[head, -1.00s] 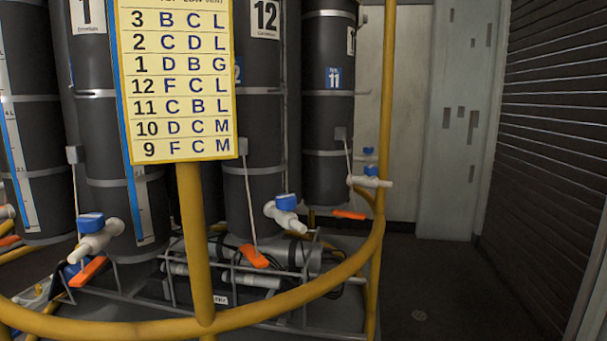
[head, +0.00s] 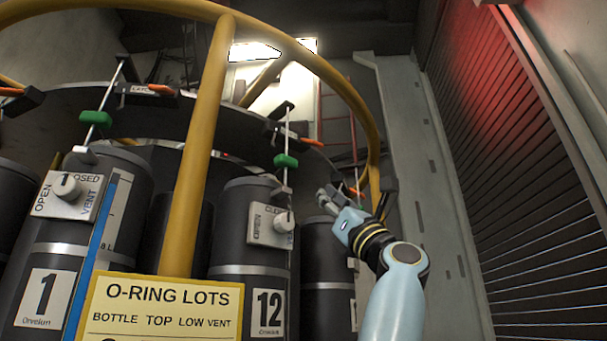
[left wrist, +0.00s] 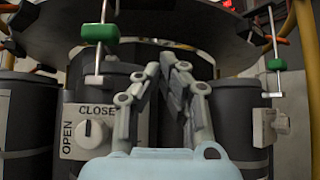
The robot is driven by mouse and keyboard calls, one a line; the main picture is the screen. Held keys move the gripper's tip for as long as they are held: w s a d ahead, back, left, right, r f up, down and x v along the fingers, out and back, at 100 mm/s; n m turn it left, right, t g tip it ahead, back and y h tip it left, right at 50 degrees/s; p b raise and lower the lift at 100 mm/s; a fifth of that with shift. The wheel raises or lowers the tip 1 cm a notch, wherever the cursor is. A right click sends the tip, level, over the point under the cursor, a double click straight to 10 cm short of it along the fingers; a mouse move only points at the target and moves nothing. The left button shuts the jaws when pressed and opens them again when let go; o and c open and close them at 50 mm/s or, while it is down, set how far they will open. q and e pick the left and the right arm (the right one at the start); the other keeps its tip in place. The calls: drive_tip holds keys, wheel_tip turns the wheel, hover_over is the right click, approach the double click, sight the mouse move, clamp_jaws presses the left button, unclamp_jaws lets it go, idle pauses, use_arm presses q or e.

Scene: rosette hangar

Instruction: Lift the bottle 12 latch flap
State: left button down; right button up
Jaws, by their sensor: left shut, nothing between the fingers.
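Bottle 12 (head: 249,290) is a dark cylinder with a white number label, standing right of the yellow post. A white vent knob plate (head: 270,226) is on its upper part, and a green grip (head: 286,161) on a thin rod is above it. An orange flap (head: 312,142), which looks like its latch flap, lies at the dark ring's edge above. My left gripper (head: 328,196) is shut and empty, right of the knob plate and below the flap. Its fingers (left wrist: 172,70) also show in the left wrist view, beneath the dark ring. My right gripper is out of view.
A curved yellow rail (head: 290,48) and post (head: 200,150) stand in front of the bottles. The sign (head: 160,310) hangs low on the post. Bottle 1 (head: 45,290) is at left. A ribbed shutter (head: 510,170) bounds the right.

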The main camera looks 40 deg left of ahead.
sight(312, 143)
use_arm(q)
drive_tip(key=w+a+r+p, duration=0.1)
drive_tip(key=a+r+p, duration=0.3)
drive_tip(key=r+p, duration=0.3)
wheel_tip(312, 143, up, 4)
drive_tip(key=shift+f, duration=0.1)
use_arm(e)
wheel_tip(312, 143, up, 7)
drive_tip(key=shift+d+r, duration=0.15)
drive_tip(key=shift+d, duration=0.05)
use_arm(q)
drive_tip(key=shift+a, duration=0.1)
